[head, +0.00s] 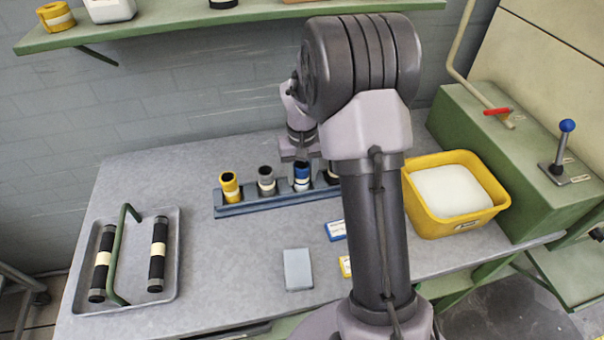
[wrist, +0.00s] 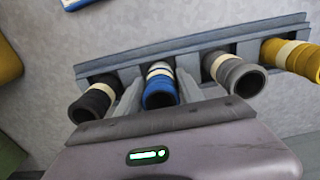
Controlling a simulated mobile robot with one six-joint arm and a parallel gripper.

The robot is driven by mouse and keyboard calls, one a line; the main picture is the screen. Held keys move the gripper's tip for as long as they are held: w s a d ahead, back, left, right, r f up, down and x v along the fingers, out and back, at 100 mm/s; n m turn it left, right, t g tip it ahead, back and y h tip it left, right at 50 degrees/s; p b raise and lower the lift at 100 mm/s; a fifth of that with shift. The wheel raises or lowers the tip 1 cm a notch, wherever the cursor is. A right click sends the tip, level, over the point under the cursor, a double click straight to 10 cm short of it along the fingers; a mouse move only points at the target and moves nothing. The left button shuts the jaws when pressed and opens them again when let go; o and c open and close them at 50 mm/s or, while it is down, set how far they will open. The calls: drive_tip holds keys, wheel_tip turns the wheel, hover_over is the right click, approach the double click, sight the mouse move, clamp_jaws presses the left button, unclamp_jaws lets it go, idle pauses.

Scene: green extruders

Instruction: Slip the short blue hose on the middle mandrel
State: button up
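The blue hose (head: 301,177) with white bands stands in a blue-grey rack (head: 282,202) on the table. It also shows in the wrist view (wrist: 159,93). My gripper (head: 301,158) is right above it, pointing down. In the wrist view my gripper's fingers (wrist: 160,78) stand on either side of the blue hose, with what looks like a small gap. On the left, a grey tray (head: 171,295) holds a green bent rod (head: 122,250) between two black cylinders with cream bands (head: 102,262) (head: 157,253). I cannot tell which part is the middle mandrel.
The rack also holds a yellow hose (head: 229,187), a grey hose (head: 266,180) and a black hose (wrist: 92,103) close beside the blue one. A yellow bin (head: 427,222) with white contents stands at right. The table between tray and rack is clear.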

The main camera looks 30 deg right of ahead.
drive_tip(key=shift+o, duration=1.2)
wheel_tip(320, 180, up, 12)
drive_tip(key=p, duration=0.5)
drive_tip(key=s+a+r+t, duration=0.2)
drive_tip(key=s+a+r, duration=0.4)
drive_tip(key=r, duration=0.4)
drive_tip(key=s+a+r+t+y, duration=0.1)
drive_tip(key=s+a+t, duration=0.1)
drive_tip(key=s+a, duration=0.4)
drive_tip(key=s+a+r+m+t+y, duration=0.1)
drive_tip(key=s+a+r, duration=0.1)
drive_tip(key=s+a, duration=0.4)
drive_tip(key=s, duration=0.5)
drive_tip(key=shift+r+t, duration=0.25)
drive_tip(key=shift+t, duration=0.15)
